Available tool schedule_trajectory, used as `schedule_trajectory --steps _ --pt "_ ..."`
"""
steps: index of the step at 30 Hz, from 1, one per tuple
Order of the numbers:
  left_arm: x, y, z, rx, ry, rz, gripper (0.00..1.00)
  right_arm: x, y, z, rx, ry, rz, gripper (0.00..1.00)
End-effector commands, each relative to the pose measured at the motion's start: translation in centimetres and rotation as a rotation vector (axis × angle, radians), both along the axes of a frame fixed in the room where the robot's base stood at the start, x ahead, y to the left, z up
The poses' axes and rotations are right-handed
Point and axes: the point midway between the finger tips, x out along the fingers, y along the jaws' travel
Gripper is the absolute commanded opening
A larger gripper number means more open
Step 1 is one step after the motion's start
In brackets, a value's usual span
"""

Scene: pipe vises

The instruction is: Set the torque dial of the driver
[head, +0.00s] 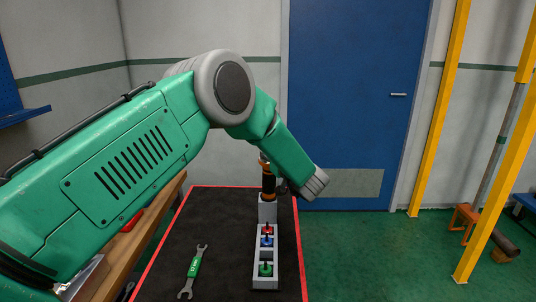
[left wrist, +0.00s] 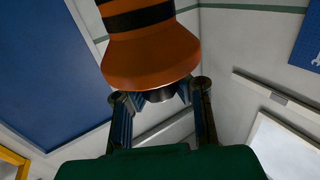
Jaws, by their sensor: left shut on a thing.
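The driver (head: 268,186) stands upright in the back end of a grey holder (head: 266,210), its body orange and black. In the left wrist view the driver (left wrist: 150,55) fills the upper middle, with an orange flared part and black bands. My left gripper (left wrist: 160,98) is shut on the driver at a dark round part just past the orange flare. In the head view the gripper is mostly hidden beside the driver, below my green arm. I cannot make out any dial marks. My right gripper is not in view.
The holder also carries red (head: 267,230), blue (head: 267,241) and green (head: 265,269) knobbed pieces in a row. A green-handled wrench (head: 193,268) lies left of it on the black mat (head: 222,240). A wooden bench (head: 150,225) stands at the left. The mat between wrench and holder is clear.

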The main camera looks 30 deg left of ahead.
Motion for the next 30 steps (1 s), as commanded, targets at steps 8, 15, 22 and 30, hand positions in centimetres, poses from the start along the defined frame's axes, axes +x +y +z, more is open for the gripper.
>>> schedule_trajectory --steps 8,15,22,30 --pt "-0.1 -0.1 -1.1 -0.01 0.012 0.177 0.0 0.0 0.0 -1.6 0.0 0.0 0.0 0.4" --pt "-0.1 -0.1 -1.0 -0.01 0.014 0.258 0.0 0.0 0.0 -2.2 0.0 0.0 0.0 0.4" --pt "-0.1 -0.1 -0.9 -0.009 0.014 0.283 0.0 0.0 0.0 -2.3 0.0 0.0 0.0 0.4" --pt "-0.1 0.0 -0.9 -0.009 0.014 0.283 0.0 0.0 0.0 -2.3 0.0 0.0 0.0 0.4"
